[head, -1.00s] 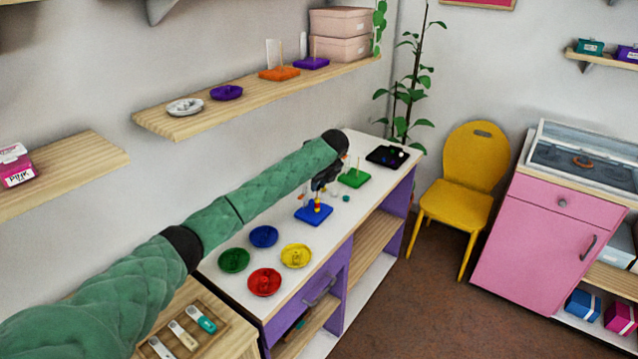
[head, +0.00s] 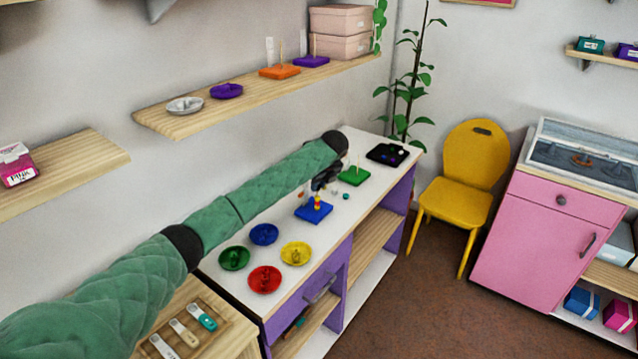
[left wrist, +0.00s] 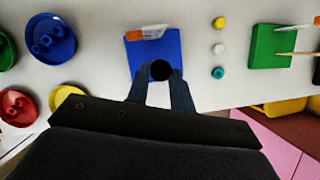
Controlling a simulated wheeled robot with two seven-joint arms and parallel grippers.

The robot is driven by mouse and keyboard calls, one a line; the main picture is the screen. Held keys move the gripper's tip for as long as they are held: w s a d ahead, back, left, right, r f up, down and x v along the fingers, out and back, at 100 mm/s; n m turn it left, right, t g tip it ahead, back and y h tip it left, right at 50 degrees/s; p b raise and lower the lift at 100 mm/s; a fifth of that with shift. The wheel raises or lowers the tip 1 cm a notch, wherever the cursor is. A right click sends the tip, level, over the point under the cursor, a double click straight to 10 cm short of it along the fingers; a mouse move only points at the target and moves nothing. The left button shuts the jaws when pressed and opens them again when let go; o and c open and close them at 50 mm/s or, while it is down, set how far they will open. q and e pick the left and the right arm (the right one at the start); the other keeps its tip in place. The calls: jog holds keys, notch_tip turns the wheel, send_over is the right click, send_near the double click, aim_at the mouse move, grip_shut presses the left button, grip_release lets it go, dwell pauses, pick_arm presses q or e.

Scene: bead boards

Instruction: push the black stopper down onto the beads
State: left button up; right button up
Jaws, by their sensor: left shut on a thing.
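The blue board (head: 313,213) stands on the white-topped table, with red and yellow beads (head: 317,203) stacked on it. My left gripper (left wrist: 160,78) is above the blue board (left wrist: 172,50), fingers pointing down. It is shut on the round black stopper (left wrist: 160,70), which the left wrist view shows between the fingertips. From above, the stopper covers the beads, so I cannot tell whether it touches them. In the head view, the gripper (head: 323,182) is small and dark just above the bead stack. My right gripper is in neither view.
A small orange-and-white card (left wrist: 148,33) stands at the board's far edge. Coloured dishes (head: 264,280) stand nearer on the table. A black tray (head: 388,155) is at the far end.

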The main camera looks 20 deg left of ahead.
pick_arm(q)
jog(key=shift+f, duration=0.2)
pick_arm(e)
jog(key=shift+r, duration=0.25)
pick_arm(q)
jog(key=shift+f, duration=1.2)
jog(key=o, duration=1)
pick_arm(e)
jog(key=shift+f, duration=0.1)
pick_arm(q)
jog(key=shift+r, duration=0.15)
jog(key=shift+b+v, duration=1.35)
jog(key=shift+v, duration=2.45)
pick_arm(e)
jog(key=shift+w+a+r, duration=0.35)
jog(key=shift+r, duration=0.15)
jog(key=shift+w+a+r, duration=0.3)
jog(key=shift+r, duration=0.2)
